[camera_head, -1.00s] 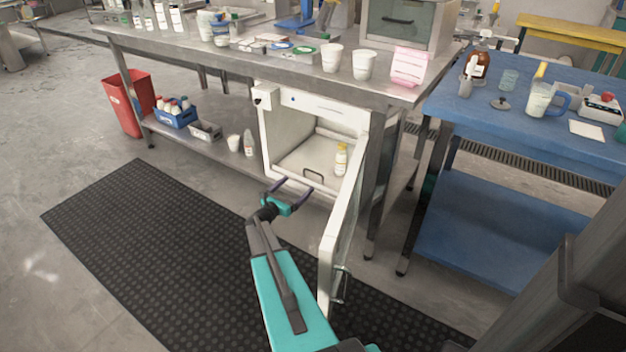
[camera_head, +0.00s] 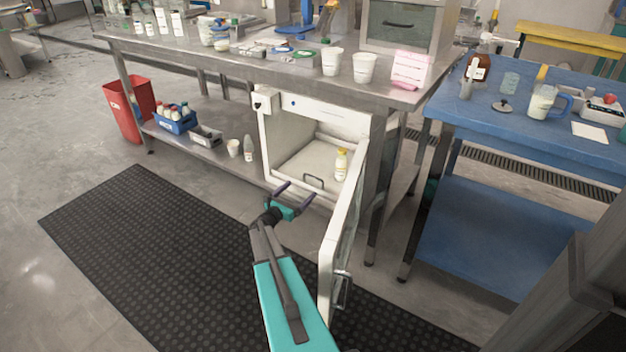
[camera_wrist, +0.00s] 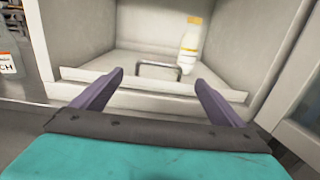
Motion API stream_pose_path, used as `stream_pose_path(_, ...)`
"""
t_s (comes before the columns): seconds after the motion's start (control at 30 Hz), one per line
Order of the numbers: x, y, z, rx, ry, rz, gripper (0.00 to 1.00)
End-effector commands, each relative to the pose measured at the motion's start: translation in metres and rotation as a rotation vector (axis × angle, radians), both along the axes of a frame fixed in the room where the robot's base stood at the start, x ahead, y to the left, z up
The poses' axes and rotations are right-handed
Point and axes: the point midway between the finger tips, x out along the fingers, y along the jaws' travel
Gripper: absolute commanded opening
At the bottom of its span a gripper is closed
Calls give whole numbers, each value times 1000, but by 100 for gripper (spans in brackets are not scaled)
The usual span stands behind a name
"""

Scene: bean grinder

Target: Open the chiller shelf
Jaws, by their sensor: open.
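The white chiller (camera_head: 262,135) sits under the steel bench with its door (camera_head: 338,250) swung wide open to the right. Inside, the chiller shelf (camera_head: 290,172) is a pale tray with a low front lip and a dark metal handle (camera_head: 313,182). In the wrist view the shelf (camera_wrist: 125,62) and its handle (camera_wrist: 158,64) lie straight ahead. A bottle with a yellow cap (camera_head: 341,165) stands on the shelf, right of the handle. My gripper (camera_head: 296,190) is open and empty at the chiller's front, short of the handle. In the wrist view its purple fingers (camera_wrist: 158,85) spread either side of the handle.
The open door stands close to the right of my arm. Left of the chiller, a white cup (camera_head: 233,148) and a small bottle (camera_head: 248,150) stand on the lower bench shelf. A blue crate (camera_head: 176,123) is farther left. The black mat (camera_head: 140,235) is clear.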

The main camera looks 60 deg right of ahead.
Motion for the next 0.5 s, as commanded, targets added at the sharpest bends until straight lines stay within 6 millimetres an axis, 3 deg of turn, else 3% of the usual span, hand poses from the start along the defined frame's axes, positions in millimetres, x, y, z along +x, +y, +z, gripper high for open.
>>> stream_pose_path(0.5, 0, -75, -3, 0, 0, -1, 93)
